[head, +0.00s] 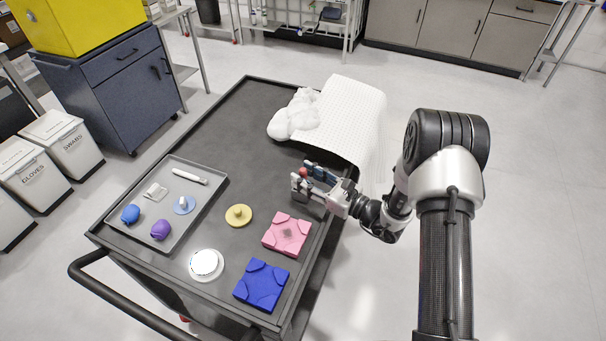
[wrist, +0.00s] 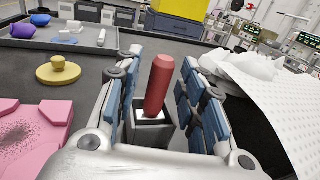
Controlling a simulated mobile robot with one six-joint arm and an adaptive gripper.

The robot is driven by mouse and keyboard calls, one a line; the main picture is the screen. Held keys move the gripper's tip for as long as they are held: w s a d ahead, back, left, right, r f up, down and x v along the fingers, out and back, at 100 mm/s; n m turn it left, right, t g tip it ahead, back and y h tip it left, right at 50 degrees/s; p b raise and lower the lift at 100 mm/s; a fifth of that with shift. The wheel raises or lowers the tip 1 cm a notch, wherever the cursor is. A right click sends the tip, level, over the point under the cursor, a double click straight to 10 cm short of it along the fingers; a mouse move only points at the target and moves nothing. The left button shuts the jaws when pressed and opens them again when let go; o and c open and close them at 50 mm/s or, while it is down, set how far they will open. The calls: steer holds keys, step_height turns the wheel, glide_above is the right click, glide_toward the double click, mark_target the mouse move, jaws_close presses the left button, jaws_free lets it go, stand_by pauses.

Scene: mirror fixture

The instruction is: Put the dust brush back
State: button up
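A red handle (wrist: 159,85), which I take for the dust brush, stands slightly tilted in a small grey open-topped holder (wrist: 150,132). A pale band shows at its lower end; any bristles are hidden in the holder. In the head view the red handle (head: 303,172) is small, at the right side of the cart. My gripper (head: 314,181) is open at the holder. In the wrist view the blue-padded fingers of my gripper (wrist: 160,62) stand on both sides of the handle, with gaps visible. A pink block (head: 287,234) with dark specks on top lies close by.
The black cart (head: 240,120) also bears a blue block (head: 262,285), a round white-topped piece (head: 206,264), a yellow knobbed disc (head: 239,215) and a grey tray (head: 215,190) of small items. White cloth (head: 350,110) drapes over the back right edge. The cart's middle is clear.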

steer(key=p+v, duration=0.2)
steer(key=v, duration=0.9)
steer(key=s+a+r+n+g+h, duration=0.1)
steer(key=s+a+r+n+g, duration=0.35)
steer(key=s+r+n, duration=0.3)
steer(key=s+a+r+n+g+h, duration=0.1)
steer(key=s+a+r+n+g, duration=0.2)
steer(key=s+r+n+g, duration=0.4)
steer(key=s+d+r+n+h, duration=0.45)
steer(key=s+n+h, duration=0.2)
steer(key=s, duration=0.35)
steer(key=s+d+r+n+t+h, duration=0.2)
steer(key=d+t+h, duration=0.4)
steer(key=d, duration=0.3)
steer(key=shift+s+d+r+n, duration=0.2)
steer(key=shift+s+r+n, duration=0.05)
steer(key=shift+r+n, duration=0.75)
steer(key=shift+h, duration=0.25)
steer(key=shift+c, duration=0.4)
